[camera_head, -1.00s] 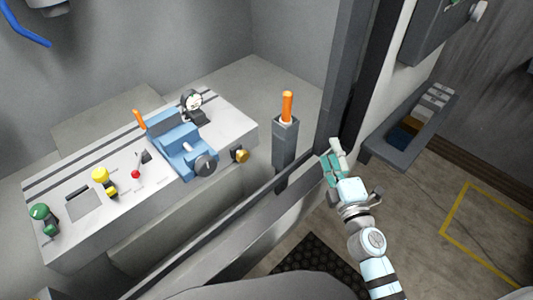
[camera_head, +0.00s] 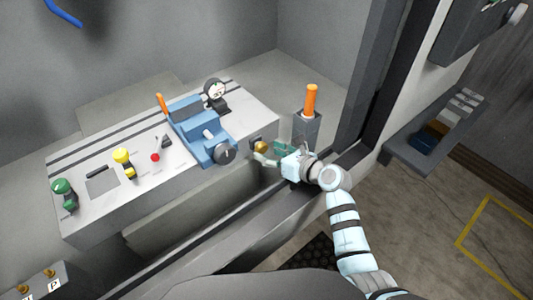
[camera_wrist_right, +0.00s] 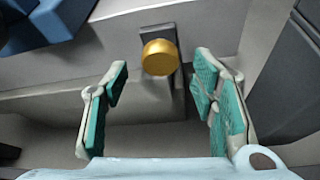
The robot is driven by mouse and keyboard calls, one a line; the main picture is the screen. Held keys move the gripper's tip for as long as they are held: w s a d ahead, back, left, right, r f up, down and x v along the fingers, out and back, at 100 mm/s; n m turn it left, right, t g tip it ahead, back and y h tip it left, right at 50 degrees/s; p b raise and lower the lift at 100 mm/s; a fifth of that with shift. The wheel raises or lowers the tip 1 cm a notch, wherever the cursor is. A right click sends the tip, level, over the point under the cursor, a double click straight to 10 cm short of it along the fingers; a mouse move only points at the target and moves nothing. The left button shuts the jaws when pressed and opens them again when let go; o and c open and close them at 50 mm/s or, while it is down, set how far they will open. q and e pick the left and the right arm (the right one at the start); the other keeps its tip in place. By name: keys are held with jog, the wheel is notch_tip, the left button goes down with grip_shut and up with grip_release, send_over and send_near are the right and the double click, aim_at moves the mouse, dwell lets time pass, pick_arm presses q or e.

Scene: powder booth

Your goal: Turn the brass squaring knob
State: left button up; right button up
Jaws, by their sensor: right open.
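The brass squaring knob (camera_head: 261,146) sticks out from the right end of the grey bench's front face. In the right wrist view the round brass knob (camera_wrist_right: 160,57) sits on a dark mounting plate, ahead of the fingertips and between their lines. My right gripper (camera_head: 268,155) is open close to the knob; in the wrist view its teal-padded fingers (camera_wrist_right: 162,85) are apart with nothing between them. The knob looks clear of both fingers. My left gripper is not in view.
A blue vise (camera_head: 203,130) with a dark handwheel (camera_head: 224,154) stands on the bench (camera_head: 130,200) left of the knob. A grey post (camera_head: 306,128) with an orange handle (camera_head: 310,100) stands just behind my right gripper. A dark frame upright (camera_head: 372,75) rises at right.

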jog(key=shift+x, duration=1.1)
jog(key=c, duration=1.1)
jog(key=m+g+y, duration=0.1)
jog(key=m, duration=0.2)
jog(key=shift+d+y, duration=0.15)
jog(key=shift+y, duration=0.25)
jog(key=shift+c, duration=0.3)
jog(key=o, duration=1.2)
jog(key=shift+c, duration=0.2)
notch_tip(320, 180, up, 10)
